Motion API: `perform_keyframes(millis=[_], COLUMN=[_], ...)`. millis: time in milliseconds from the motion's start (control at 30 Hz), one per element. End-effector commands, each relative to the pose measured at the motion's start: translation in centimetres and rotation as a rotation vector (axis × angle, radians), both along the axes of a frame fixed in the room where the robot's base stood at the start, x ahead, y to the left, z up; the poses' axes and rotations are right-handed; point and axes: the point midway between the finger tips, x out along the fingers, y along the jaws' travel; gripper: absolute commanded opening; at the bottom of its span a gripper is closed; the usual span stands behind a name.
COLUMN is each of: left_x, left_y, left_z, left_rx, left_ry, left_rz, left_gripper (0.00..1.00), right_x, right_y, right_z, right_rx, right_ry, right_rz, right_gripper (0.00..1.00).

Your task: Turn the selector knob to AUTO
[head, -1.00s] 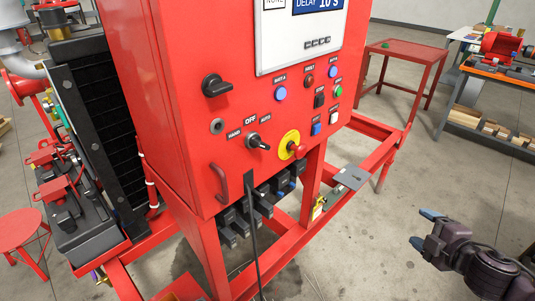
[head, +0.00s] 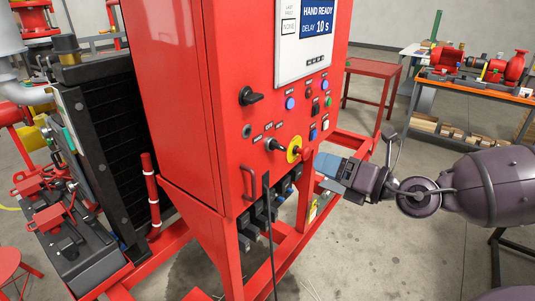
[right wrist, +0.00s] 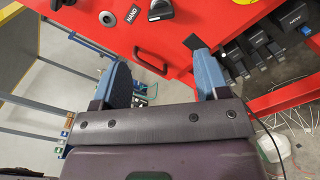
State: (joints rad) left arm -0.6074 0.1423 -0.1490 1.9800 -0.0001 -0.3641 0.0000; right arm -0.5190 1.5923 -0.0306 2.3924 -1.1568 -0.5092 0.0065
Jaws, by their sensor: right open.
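The black selector knob (head: 273,145) is on the front of the red control cabinet (head: 180,80), below the HAND, OFF and AUTO labels. Its exact setting is too small to read, but the screen (head: 317,22) says HAND READY. The knob also shows at the top of the right wrist view (right wrist: 160,10), beside the HAND label. My right gripper (head: 326,163) is open and empty, in front of the cabinet, to the right of the knob and apart from it. Its two blue fingers (right wrist: 163,70) are spread in the wrist view. My left gripper is not in view.
A yellow-and-red stop button (head: 294,150) sits just right of the knob. A black rotary switch (head: 250,96) is above. A red pull handle (head: 249,183) projects below. Several push buttons are at the right. Black devices (head: 262,215) hang under the cabinet.

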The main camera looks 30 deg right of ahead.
Motion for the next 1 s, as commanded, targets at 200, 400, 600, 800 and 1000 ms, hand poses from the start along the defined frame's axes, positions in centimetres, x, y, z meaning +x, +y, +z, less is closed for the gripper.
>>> perform_keyframes(millis=[200, 400, 600, 800, 1000], left_x=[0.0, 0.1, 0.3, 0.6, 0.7], left_y=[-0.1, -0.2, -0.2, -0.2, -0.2], left_z=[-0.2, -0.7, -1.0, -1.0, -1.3], left_rx=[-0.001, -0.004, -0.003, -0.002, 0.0], left_ry=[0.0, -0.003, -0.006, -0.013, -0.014], left_rz=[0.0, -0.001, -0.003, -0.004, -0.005], left_gripper=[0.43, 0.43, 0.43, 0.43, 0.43], right_x=[0.4, 1.3, 2.4, 3.4, 4.4], right_y=[0.2, 0.6, 1.0, 1.3, 1.7], right_z=[0.2, 0.1, 0.1, 0.1, 0.1], right_rx=[-0.009, -0.006, -0.007, -0.006, -0.006], right_ry=[-0.019, -0.019, -0.018, -0.018, -0.018], right_rz=[0.003, 0.002, 0.001, -0.002, -0.002], right_gripper=[0.68, 0.68, 0.68, 0.68, 0.68])
